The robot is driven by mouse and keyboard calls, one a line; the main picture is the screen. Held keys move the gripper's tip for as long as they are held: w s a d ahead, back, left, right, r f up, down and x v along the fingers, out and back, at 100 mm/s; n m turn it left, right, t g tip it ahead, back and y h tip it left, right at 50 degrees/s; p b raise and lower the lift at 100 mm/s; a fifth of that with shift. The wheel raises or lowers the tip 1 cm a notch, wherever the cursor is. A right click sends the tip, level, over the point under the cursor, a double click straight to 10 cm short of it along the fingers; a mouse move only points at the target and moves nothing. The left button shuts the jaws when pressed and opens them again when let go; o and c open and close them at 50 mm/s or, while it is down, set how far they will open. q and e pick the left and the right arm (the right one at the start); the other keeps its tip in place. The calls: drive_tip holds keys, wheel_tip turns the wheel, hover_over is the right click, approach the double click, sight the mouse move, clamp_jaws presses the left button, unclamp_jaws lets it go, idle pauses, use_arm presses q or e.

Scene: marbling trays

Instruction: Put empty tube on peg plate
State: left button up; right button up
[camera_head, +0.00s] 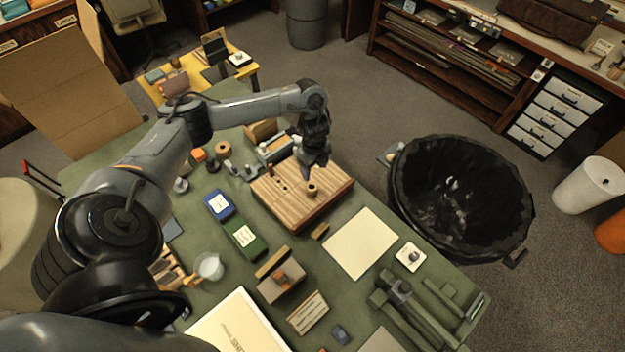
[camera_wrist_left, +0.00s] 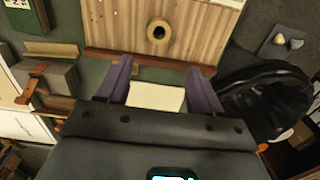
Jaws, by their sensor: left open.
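A short tan tube (camera_head: 312,190) with a dark open centre stands on the striped wooden board (camera_head: 318,212). It also shows near the top of the left wrist view (camera_wrist_left: 158,31). A white square plate with a dark round peg (camera_head: 410,256) lies on the green table to the right of the cream sheet; it looks like the peg plate. My left gripper (camera_head: 317,162) is open above the board, behind the tube in the head view. In the left wrist view its two purple fingers (camera_wrist_left: 159,63) are apart, with no tube between them. My right gripper is out of view.
A cream sheet (camera_head: 360,243) lies flat between board and plate. Blue (camera_head: 219,204) and green (camera_head: 244,238) boxes lie left of the board. A large black bin (camera_head: 400,190) stands past the table's right edge. Green rails (camera_head: 440,312) lie near the front right.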

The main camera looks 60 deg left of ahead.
use_arm(q)
drive_tip(key=d+f+n+t+h, duration=0.1)
drive_tip(key=d+f+t, duration=0.15)
drive_tip(key=d, duration=1.25)
drive_tip(key=d+f+t+h, duration=0.1)
drive_tip(key=d+t, duration=0.2)
drive_tip(key=d, duration=1.3)
drive_tip(key=s+a+r+n+g+y, duration=0.1)
drive_tip(key=s+a+r+n, duration=0.1)
drive_tip(key=s+n, duration=0.4)
drive_tip(key=s+a+r+n+g, duration=0.1)
drive_tip(key=s+r+n, duration=0.4)
drive_tip(key=s, duration=0.5)
drive_tip(key=shift+s+a+r+n+y, duration=0.2)
drive_tip(key=shift+a+n+y, duration=0.2)
drive_tip(key=shift+a+n, duration=0.45)
drive_tip(key=shift+w, duration=0.1)
